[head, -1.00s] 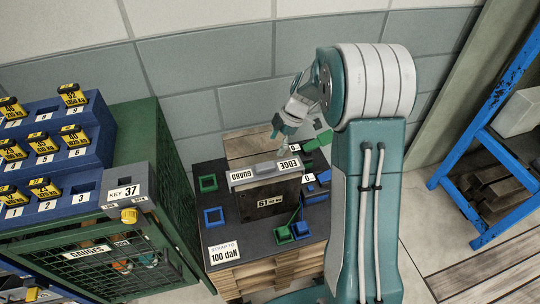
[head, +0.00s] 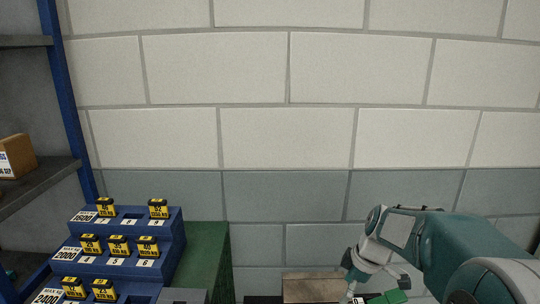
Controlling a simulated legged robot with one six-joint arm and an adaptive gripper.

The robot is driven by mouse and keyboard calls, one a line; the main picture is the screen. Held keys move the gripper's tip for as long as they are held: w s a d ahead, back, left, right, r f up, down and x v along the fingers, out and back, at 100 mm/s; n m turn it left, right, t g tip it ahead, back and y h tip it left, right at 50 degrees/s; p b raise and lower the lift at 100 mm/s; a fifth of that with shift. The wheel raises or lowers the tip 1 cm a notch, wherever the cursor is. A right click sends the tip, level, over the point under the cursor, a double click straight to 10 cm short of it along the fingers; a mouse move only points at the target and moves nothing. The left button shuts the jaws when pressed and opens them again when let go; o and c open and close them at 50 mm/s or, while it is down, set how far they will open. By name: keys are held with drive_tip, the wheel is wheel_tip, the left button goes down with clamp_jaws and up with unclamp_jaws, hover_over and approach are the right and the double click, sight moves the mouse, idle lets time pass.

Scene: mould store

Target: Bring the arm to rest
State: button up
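My gripper (head: 352,284) is at the bottom edge of the head view, right of centre, at the end of my pale and teal arm. It points down, and its fingertips are too small and too near the frame edge to tell open from shut. Nothing can be made out in its grip. A brown wooden surface (head: 311,287) lies just left of it. A green piece (head: 388,297) shows just right of it, cut by the frame.
A blue-framed shelf (head: 62,120) holding a brown box (head: 16,157) is at far left. A block wall (head: 280,120) fills the background.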

drive_tip(key=s+a+r+m+t+h, duration=0.1)
drive_tip(key=s+r+m, duration=0.3)
drive_tip(key=s, duration=0.6)
drive_tip(key=s+a+r+m+t+h, duration=0.1)
drive_tip(key=s+r+m+t+h, duration=0.1)
drive_tip(key=s+m, duration=0.7)
wheel_tip(320, 180, up, 2)
drive_tip(key=shift+s+a+r+t, duration=0.1)
drive_tip(key=shift+s+a+t, duration=0.1)
drive_tip(key=shift+s+t, duration=0.75)
